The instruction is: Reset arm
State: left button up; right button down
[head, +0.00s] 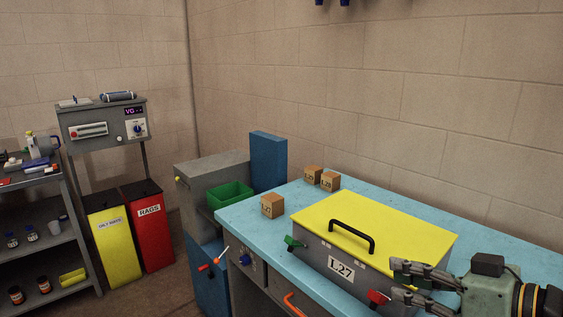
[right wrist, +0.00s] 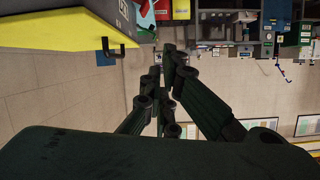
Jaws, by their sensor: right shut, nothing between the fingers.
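My right gripper (head: 398,284) comes in from the right in the head view, in front of the right part of a grey case with a yellow lid. Its fingers are shut with nothing between them, and they also show in the right wrist view (right wrist: 168,75). The case (head: 325,266) carries the label L.27, and its yellow lid (head: 400,237) is down with a black handle (head: 352,237) on top. A red latch (head: 377,297) is close to the fingertips; I cannot tell whether they touch. A green latch (head: 293,243) is at the case's left end. My left gripper is out of view.
The blue workbench (head: 245,220) holds small cardboard boxes (head: 272,206) left of and behind the case. A green bin (head: 230,196) stands beyond its left end. A yellow waste bin (head: 112,245), a red rags bin (head: 150,235) and a shelf (head: 45,220) stand further left.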

jog(key=s+f+m+g+h, duration=0.1)
jog(key=s+f+h, duration=0.15)
jog(key=f, duration=0.85)
jog(key=s+f+m+g+h, duration=0.15)
jog(key=s+f, duration=0.25)
jog(key=f, duration=0.8)
jog(key=s+f+m+g+h, duration=0.2)
jog(key=s+f+g+h, duration=0.3)
jog(key=s+f, duration=1.2)
jog(key=f, duration=2.1)
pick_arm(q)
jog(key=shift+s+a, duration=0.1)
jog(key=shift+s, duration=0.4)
pick_arm(e)
jog(key=s+d+f+g, duration=0.2)
jog(key=s+f, duration=1.3)
jog(key=s, duration=0.2)
jog(key=shift+d+f, duration=0.15)
jog(key=shift+f, duration=0.15)
jog(key=shift+n, duration=0.25)
